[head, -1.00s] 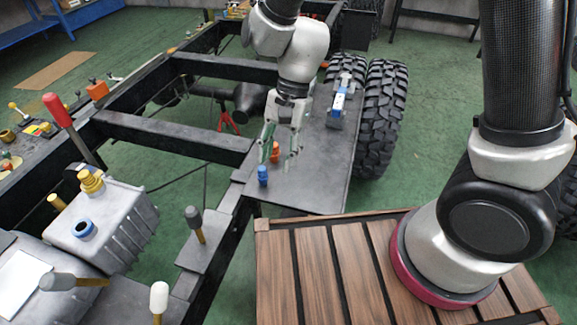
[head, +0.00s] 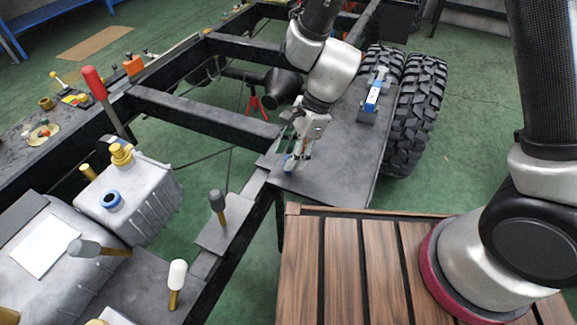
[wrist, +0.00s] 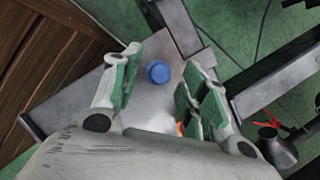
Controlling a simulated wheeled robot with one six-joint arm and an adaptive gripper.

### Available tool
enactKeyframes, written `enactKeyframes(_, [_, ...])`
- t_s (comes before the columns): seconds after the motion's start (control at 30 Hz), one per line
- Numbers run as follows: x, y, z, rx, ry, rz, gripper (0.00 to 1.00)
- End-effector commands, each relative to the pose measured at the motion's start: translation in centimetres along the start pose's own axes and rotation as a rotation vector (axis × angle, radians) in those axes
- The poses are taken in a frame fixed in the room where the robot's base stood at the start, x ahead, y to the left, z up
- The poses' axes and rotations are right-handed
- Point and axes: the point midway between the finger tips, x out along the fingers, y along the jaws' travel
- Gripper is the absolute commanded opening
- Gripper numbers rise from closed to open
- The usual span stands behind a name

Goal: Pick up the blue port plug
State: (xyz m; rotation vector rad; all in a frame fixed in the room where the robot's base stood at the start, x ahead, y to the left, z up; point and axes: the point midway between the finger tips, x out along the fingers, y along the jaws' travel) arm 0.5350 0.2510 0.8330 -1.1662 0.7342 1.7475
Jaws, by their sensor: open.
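The blue port plug (wrist: 158,71) stands on a flat grey plate (wrist: 72,100) in the wrist view, seen from above between the green-padded fingers of my gripper (wrist: 165,62). The fingers are apart, with a gap on both sides of the plug. In the head view my gripper (head: 297,162) points down at the near left part of the plate, and the blue plug (head: 290,164) shows only partly behind the fingers. An orange piece (wrist: 180,128) shows as a sliver beside the right finger in the wrist view; the rest is hidden.
A blue-and-grey fixture (head: 372,98) stands on the plate's far end, beside large tyres (head: 415,110). A grey housing (head: 145,205) with a blue-ringed port (head: 112,200) is at left. Mallets, including a white-headed one (head: 177,275), stand nearby. A slatted wooden deck (head: 345,265) is in front.

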Motion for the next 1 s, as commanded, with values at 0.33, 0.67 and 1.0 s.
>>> enactKeyframes(0.33, [0.7,0.0,0.0,-0.001,0.001,-0.001,0.38])
enactKeyframes(0.67, [0.7,0.0,0.0,-0.001,0.000,-0.001,0.00])
enactKeyframes(1.0, [-0.9,-0.1,0.8,-0.006,-0.002,-0.004,0.00])
